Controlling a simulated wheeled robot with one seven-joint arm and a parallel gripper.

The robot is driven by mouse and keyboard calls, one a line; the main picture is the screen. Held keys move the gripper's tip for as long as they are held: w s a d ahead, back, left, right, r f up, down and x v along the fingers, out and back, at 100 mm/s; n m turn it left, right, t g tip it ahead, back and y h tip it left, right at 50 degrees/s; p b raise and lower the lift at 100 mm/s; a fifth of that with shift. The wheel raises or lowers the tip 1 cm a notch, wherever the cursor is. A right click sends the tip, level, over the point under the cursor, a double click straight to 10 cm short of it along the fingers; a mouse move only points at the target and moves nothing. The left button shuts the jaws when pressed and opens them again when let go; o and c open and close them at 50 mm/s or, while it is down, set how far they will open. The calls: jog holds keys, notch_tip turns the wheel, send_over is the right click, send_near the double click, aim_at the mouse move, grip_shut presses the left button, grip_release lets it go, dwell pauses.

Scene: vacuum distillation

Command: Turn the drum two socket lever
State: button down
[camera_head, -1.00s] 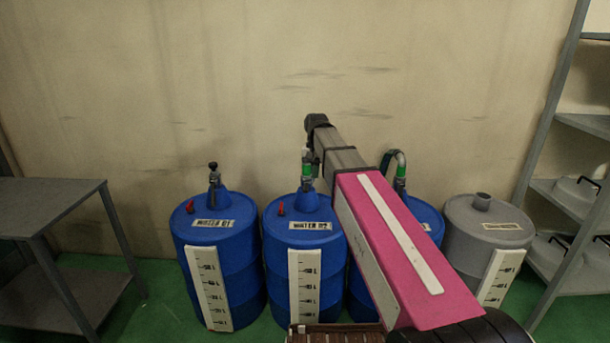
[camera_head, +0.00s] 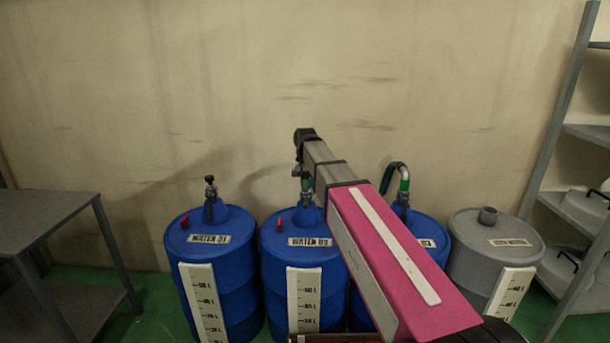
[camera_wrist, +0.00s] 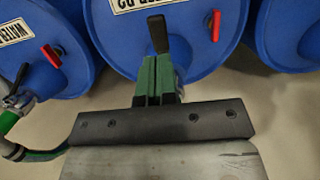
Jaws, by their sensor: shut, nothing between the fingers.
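Drum two (camera_head: 306,257), a blue barrel labelled WATER 02, stands in a row along the wall; the wrist view shows its blue top (camera_wrist: 110,40). In the wrist view a black lever (camera_wrist: 158,33) stands just ahead of my gripper's fingers (camera_wrist: 157,78), above the drum's top. My gripper is shut and empty. Whether the fingers touch the lever cannot be told. My arm hides part of the socket in the head view.
Drum one (camera_head: 215,280) is left of drum two. Drum three (camera_head: 428,240), with a green hose (camera_head: 392,172), is right, partly behind my arm. A grey drum (camera_head: 490,255), shelves (camera_head: 570,215) and a grey table (camera_head: 45,215) flank the row. The wall is close behind.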

aim_at(304, 204)
jog(key=shift+s+f, duration=0.25)
jog(key=shift+f, duration=0.95)
jog(key=shift+s+f, duration=0.2)
jog(key=shift+f, duration=1)
jog(key=shift+s+a, duration=0.1)
